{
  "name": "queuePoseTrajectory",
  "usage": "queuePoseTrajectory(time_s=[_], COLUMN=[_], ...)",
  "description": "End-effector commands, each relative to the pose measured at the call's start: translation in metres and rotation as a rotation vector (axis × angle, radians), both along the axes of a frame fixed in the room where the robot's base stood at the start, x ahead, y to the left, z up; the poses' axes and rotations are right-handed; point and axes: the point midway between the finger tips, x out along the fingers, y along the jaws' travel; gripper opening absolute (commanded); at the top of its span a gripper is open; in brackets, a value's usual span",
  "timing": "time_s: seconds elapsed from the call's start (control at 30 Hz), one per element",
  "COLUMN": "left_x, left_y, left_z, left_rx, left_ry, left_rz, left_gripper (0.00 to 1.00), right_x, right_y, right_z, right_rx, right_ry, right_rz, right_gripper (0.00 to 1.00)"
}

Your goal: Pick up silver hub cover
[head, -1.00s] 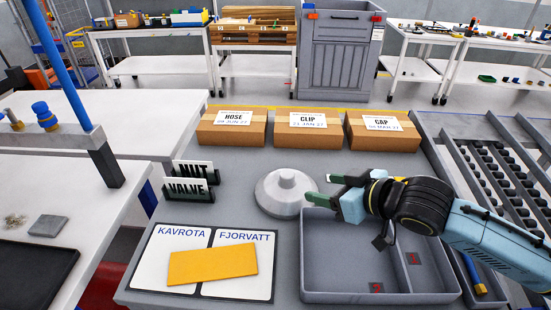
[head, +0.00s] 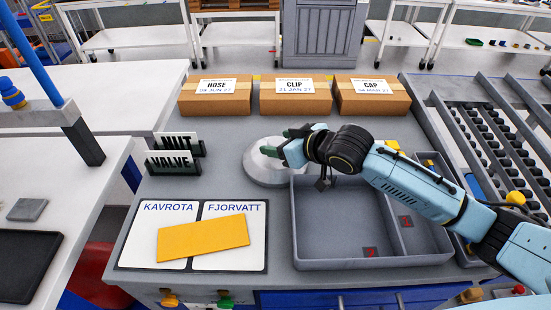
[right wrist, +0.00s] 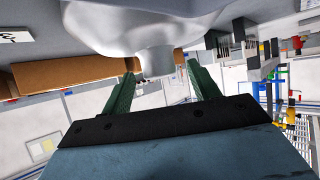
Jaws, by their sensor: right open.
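The silver hub cover (head: 262,170) is a round, pale grey disc with a raised centre, lying on the grey workbench behind the tray. My right gripper (head: 276,143) is over its top, partly covering it in the head view. In the right wrist view the hub cover (right wrist: 155,25) fills the top, and its central knob (right wrist: 156,62) sits between the two green fingertips of my right gripper (right wrist: 160,84). My left gripper is not in view.
The grey divided tray (head: 318,264) is right in front of the hub cover. Three cardboard boxes (head: 295,97) stand behind. NUT and VALVE signs (head: 172,163) are to the left. A yellow card (head: 203,238) lies on the KAVROTA and FJORVATT panels. A roller rack (head: 500,150) is at right.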

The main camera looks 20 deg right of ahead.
Motion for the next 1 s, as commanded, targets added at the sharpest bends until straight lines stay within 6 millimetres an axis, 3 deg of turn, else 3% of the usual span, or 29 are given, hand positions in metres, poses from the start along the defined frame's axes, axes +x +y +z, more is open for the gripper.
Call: queuePoseTrajectory(time_s=[0.13, 0.4, 0.87, 1.0], left_x=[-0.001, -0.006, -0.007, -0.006], left_y=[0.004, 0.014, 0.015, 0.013], left_z=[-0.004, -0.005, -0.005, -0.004], left_rx=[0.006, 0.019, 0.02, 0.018], left_ry=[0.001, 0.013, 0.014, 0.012], left_rz=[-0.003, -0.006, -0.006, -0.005], left_gripper=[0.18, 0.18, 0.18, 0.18], right_x=[0.013, 0.016, 0.015, 0.015], right_y=[0.008, 0.009, 0.009, 0.009], right_z=[-0.008, -0.01, -0.01, -0.01], right_rx=[0.001, 0.0, 0.0, 0.0], right_ry=[-0.002, -0.001, -0.001, 0.0], right_rz=[0.001, 0.0, 0.0, 0.0], right_gripper=[0.6, 0.6, 0.02, 0.0])
